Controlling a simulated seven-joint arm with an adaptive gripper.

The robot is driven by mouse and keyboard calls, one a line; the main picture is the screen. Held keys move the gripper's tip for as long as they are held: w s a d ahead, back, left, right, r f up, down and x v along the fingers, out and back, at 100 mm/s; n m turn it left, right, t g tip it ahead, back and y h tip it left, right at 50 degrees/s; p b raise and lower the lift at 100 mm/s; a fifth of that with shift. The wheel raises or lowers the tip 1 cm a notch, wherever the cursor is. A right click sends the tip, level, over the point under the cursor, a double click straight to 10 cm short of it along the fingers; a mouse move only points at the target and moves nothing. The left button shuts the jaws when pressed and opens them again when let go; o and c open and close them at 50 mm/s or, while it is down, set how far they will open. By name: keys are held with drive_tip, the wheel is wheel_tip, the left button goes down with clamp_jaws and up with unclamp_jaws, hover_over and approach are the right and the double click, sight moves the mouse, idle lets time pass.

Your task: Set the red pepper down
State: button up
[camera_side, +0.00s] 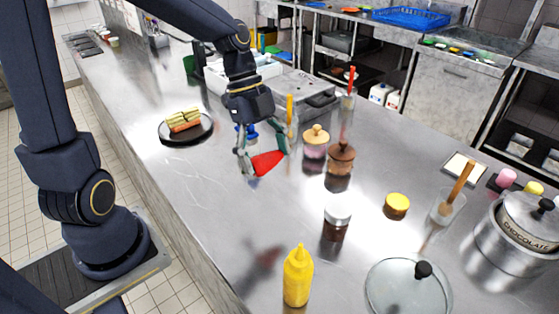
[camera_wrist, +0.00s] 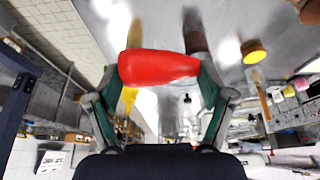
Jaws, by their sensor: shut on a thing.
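The red pepper (camera_side: 267,162) is between the fingers of my gripper (camera_side: 263,160), which is shut on it. In the side view it is held above the steel counter (camera_side: 200,190), with a dim reddish reflection lower on the metal. In the wrist view the red pepper (camera_wrist: 158,68) lies across both green-padded fingertips of my gripper (camera_wrist: 160,80). Part of the pepper's far side is hidden.
A black plate (camera_side: 170,136) with a sandwich is at left. Counter left of the bottle is clear.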

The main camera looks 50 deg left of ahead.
sight(272, 221)
wheel_tip(272, 221, down, 15)
drive_tip(key=shift+f, duration=0.15)
idle(0.4)
drive_tip(key=shift+f, duration=0.15)
drive_tip(key=o, duration=0.9)
drive_tip(key=shift+o, duration=0.2)
drive_tip(key=v, duration=1.1)
drive_tip(key=s+a+r+n+t+y, duration=0.1)
drive_tip(key=s+r+n+t+y, duration=0.1)
drive_tip(key=s+r+n, duration=0.3)
drive_tip(key=s+a+r+n+t+y, duration=0.1)
drive_tip(key=s+r+n, duration=0.4)
drive_tip(key=n, duration=0.8)
wheel_tip(272, 221, up, 3)
drive_tip(key=t+y, duration=0.1)
drive_tip(key=t, duration=0.1)
drive_tip(key=shift+s+r+t+y, duration=0.2)
drive_tip(key=shift+r+t+y, duration=0.05)
drive_tip(key=shift+t+y, duration=0.05)
